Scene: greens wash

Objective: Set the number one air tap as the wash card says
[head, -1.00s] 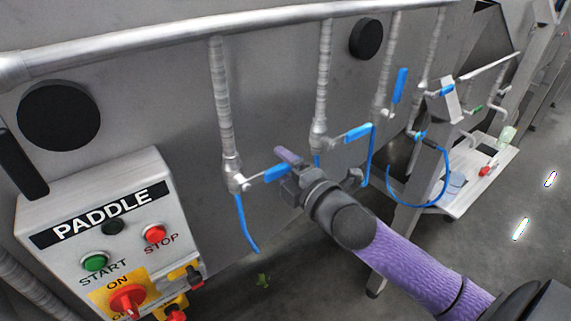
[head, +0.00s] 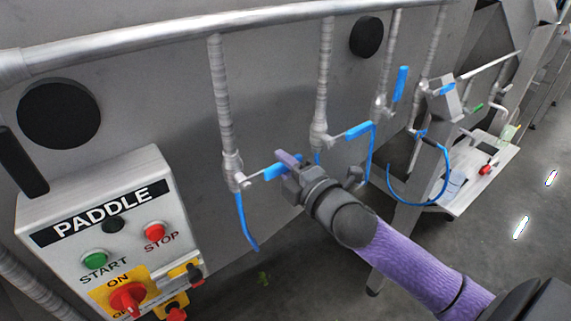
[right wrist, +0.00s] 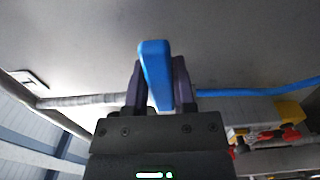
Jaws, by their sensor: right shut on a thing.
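The nearest air tap has a blue lever handle (head: 272,172) and sits at the foot of the leftmost ribbed pipe (head: 222,100), with a blue hose (head: 246,228) below it. My right gripper (head: 291,161) is shut on this handle. In the right wrist view the blue handle (right wrist: 155,72) stands between the two dark fingers of my gripper (right wrist: 160,85). The handle points sideways, to the right of its pipe. I see no tap number. No readable wash card shows. My left gripper is not in view.
Further taps have blue handles: the second (head: 358,131) lies sideways, the third (head: 401,84) stands upright. A PADDLE control box (head: 105,235) with buttons and a red switch stands at left. A white shelf (head: 475,190) is at right. Open floor lies below.

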